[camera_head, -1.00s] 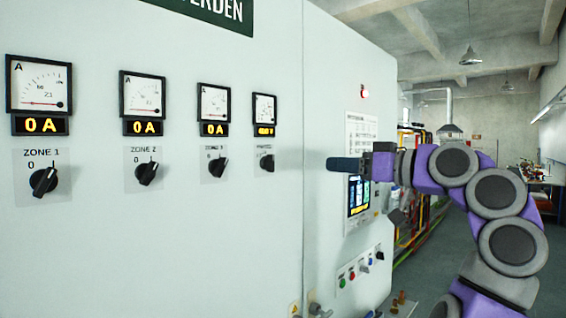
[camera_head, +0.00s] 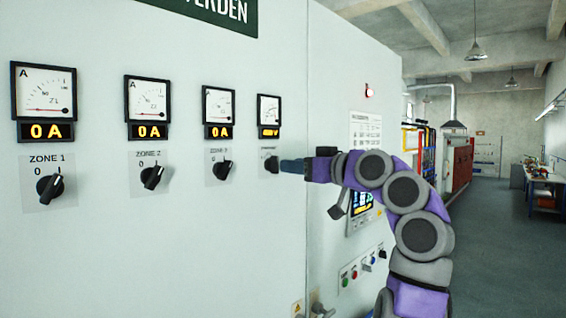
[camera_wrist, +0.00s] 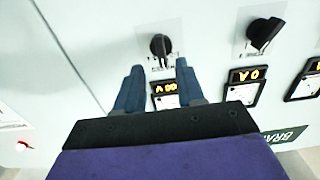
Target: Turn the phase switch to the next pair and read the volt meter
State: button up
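The phase switch (camera_head: 271,164) is a small black knob, the rightmost of the row on the grey cabinet. Above it is the volt meter (camera_head: 269,110) with an amber display (camera_head: 269,132), too small and slanted to read surely. My gripper (camera_head: 284,166) is at the switch in the head view; contact cannot be told there. In the wrist view, which is turned over, the phase switch (camera_wrist: 160,46) lies just beyond the fingertips, in line with their gap. My gripper (camera_wrist: 159,65) is open and empty, and the meter's display (camera_wrist: 165,88) shows between its fingers.
Three zone knobs, such as the zone 3 knob (camera_head: 222,169), sit to the left under ammeters with displays reading 0 A. To the right are a lit screen (camera_head: 362,200) and a row of coloured buttons (camera_head: 355,272). Open floor (camera_head: 490,240) lies right of the cabinet.

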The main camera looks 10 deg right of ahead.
aim_at(278, 164)
jog(key=shift+p+x, duration=0.35)
jog(key=shift+x, duration=2)
jog(key=shift+s, duration=0.1)
grip_shut()
